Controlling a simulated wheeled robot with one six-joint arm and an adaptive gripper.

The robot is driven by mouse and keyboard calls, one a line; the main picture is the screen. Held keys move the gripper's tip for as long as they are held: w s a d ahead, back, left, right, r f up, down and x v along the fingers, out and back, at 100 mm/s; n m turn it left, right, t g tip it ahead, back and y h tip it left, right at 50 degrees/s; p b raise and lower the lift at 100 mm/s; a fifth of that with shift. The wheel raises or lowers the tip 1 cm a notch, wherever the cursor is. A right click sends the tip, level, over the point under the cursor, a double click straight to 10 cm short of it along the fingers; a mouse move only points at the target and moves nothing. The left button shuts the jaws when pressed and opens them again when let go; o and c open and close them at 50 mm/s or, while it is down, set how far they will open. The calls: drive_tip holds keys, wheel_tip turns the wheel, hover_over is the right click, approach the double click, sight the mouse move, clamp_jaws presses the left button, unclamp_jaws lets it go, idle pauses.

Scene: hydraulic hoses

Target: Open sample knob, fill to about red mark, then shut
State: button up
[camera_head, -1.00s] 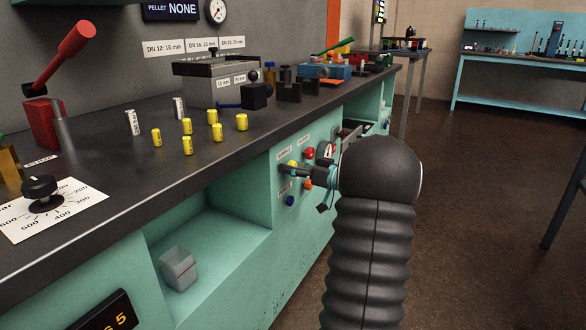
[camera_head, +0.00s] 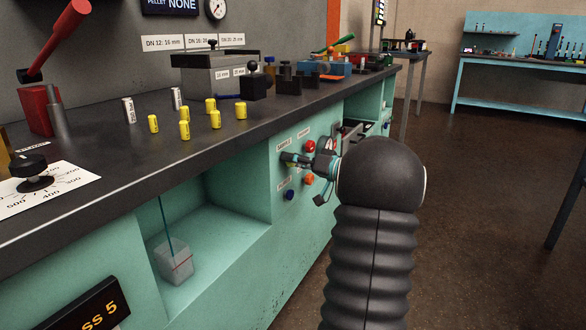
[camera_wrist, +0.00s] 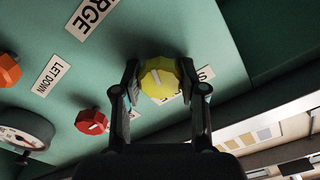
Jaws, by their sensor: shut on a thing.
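My gripper (camera_head: 303,161) is at the teal front panel. In the wrist view its two fingers (camera_wrist: 160,76) are shut on the yellow sample knob (camera_wrist: 161,84), one on each side, and its white mark is visible. In the head view the gripper hides the knob. The clear sample cup (camera_head: 175,268) stands in the open recess below the bench top, with a red line near its upper part. A thin dark teal stream (camera_head: 166,222) runs down from above into the cup. The liquid level in the cup is too small to tell.
Near the gripper are a red knob (camera_wrist: 91,121), an orange knob (camera_wrist: 8,70) and a gauge (camera_wrist: 27,134). A blue knob (camera_head: 289,195) sits below it. Yellow pellets (camera_head: 184,130) stand on the bench top (camera_head: 120,165). Floor to the right is open.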

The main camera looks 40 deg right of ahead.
drive_tip(key=shift+m+b, duration=0.7)
drive_tip(key=shift+m, duration=1.4)
drive_tip(key=o, duration=1.1)
drive_tip(key=shift+o, duration=0.2)
drive_tip(key=v, duration=1.2)
drive_tip(key=shift+f, duration=0.1)
